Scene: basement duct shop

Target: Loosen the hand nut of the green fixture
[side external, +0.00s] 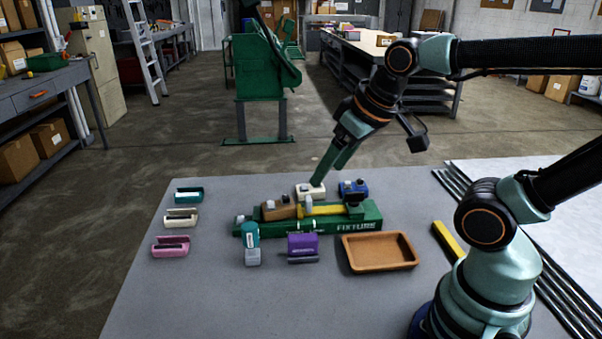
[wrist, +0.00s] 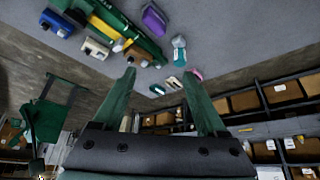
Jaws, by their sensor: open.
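The green fixture (side external: 352,225) lies along the grey table, its label facing the camera. A brown block (side external: 277,208) and a yellow bar (side external: 327,210) sit on it. A pale knob (side external: 239,219) shows at its left end and an upright pale piece (side external: 308,203) at its middle; I cannot tell which is the hand nut. My gripper (side external: 318,183) points down behind the fixture, its tips overlapping a cream block (side external: 303,191) in the picture. In the wrist view my gripper (wrist: 160,74) is open and empty, with the fixture (wrist: 145,43) beyond it, upper left.
A blue block (side external: 353,187) stands behind the fixture. In front are a teal-and-grey piece (side external: 252,245), a purple block (side external: 303,246) and an orange tray (side external: 380,268). Teal, cream and pink (side external: 171,246) pieces line the left. A yellow bar (side external: 447,241) lies right. The front-left table is clear.

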